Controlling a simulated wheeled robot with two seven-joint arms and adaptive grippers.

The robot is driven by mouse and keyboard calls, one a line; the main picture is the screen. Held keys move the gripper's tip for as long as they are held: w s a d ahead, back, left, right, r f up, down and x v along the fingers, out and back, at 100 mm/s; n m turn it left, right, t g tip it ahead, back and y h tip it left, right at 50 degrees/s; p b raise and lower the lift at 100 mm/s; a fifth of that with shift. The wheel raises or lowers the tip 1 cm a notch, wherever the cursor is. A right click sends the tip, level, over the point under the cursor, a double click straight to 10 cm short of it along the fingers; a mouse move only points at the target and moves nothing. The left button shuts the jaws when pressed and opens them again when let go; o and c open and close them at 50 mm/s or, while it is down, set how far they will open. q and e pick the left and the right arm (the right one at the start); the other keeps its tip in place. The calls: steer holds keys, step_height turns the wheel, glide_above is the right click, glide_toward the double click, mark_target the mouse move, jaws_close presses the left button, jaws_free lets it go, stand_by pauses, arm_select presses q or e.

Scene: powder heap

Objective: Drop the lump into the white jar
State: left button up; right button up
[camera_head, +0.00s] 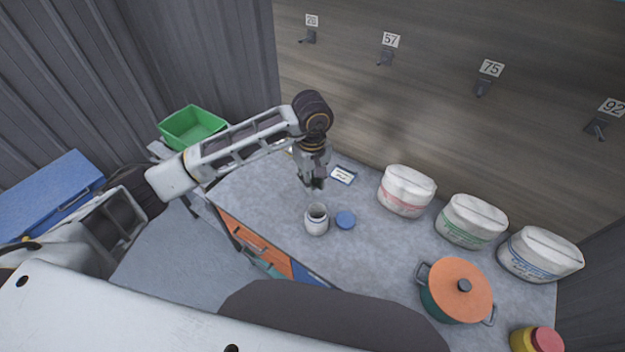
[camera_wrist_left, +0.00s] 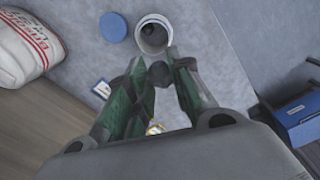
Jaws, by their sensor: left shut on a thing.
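The white jar (camera_head: 316,220) stands upright and open on the grey counter, with a blue lid (camera_head: 346,219) lying beside it. In the left wrist view the jar (camera_wrist_left: 153,24) is seen from above, with something dark inside. My left gripper (camera_head: 315,184) is above the counter, just behind the jar in the head view. In the left wrist view its fingers are shut on a dark round lump (camera_wrist_left: 160,74), whose picture sits just below the jar's rim. The lump is held apart from the jar. My right gripper is not in view.
Three white sacks (camera_head: 407,190) line the wall at the right. An orange-lidded pot (camera_head: 461,287) and a yellow-and-red container (camera_head: 537,340) stand at the right front. A small label card (camera_head: 343,175) lies behind the jar. A green bin (camera_head: 190,127) is at the left.

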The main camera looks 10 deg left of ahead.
mark_target(312, 181)
arm_select(q)
steer(key=shift+d, duration=0.1)
steer(key=shift+f, duration=0.1)
stand_by(0.3)
steer(key=shift+f+b, duration=0.8)
steer(key=shift+f, duration=2.1)
steer(key=o, duration=0.8)
steer(key=shift+o, duration=0.2)
steer(key=shift+r, duration=6.05)
